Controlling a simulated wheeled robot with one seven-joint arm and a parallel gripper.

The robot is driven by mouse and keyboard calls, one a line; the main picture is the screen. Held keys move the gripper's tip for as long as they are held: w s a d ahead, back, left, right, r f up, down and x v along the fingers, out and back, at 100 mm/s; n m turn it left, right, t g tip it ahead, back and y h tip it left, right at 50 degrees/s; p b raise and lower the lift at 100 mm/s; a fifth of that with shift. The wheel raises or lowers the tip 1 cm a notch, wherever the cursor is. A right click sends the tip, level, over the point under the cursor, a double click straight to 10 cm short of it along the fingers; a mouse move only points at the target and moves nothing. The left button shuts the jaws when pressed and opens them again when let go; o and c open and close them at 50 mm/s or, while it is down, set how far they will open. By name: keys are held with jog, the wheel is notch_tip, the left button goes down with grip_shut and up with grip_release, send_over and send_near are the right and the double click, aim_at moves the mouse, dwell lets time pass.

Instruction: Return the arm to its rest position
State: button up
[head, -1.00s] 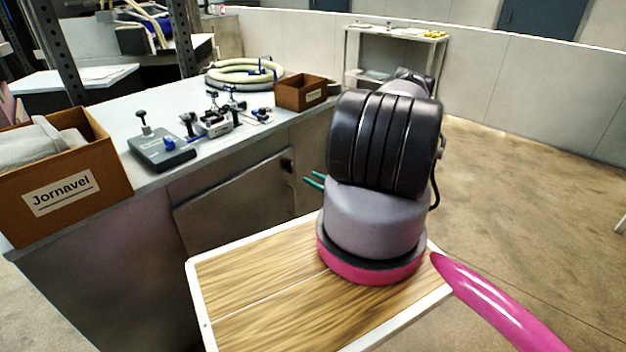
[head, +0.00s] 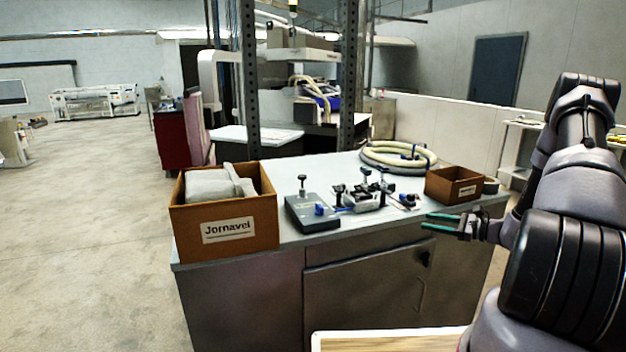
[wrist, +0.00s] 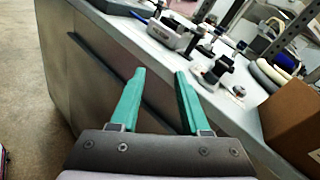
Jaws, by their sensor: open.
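My gripper (head: 440,223) has two green fingers that stand apart with nothing between them. In the head view it is at the right, in front of the cabinet's front face and a little below the worktop edge. In the wrist view my gripper (wrist: 160,85) points along the cabinet front, with the worktop to its right. My dark, ribbed arm fills the right side of the head view.
A metal cabinet (head: 250,290) holds a box labelled Jornavel (head: 222,228), a grey device (head: 312,212), clamp-like fixtures (head: 365,192), a coiled hose (head: 398,157) and a small brown box (head: 454,186). Open floor (head: 90,220) lies left.

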jog(key=s+a+r+n+g+h, duration=0.1)
jog(key=s+a+r+n+g, duration=0.25)
jog(key=r, duration=0.35)
jog(key=s+a+r+n+g+h, duration=0.1)
jog(key=s+a+r+n+g, duration=0.15)
jog(key=a+r, duration=0.35)
jog(key=s+a+r+n+g+h, duration=0.1)
jog(key=s+a+r+n+g, duration=0.2)
jog(key=r, duration=0.6)
jog(key=s+r+n+t+h, duration=0.3)
jog(key=s+r+n+h, duration=0.1)
jog(key=s+r, duration=0.4)
jog(key=s+a+r+n+t+h, duration=0.1)
jog(key=s+r+n+t+h, duration=0.2)
jog(key=s+r, duration=0.4)
jog(key=s+n+h, duration=0.1)
jog(key=s, duration=0.5)
jog(key=shift+s+a+r, duration=0.15)
jog(key=shift+s+r, duration=0.05)
jog(key=shift+r, duration=0.2)
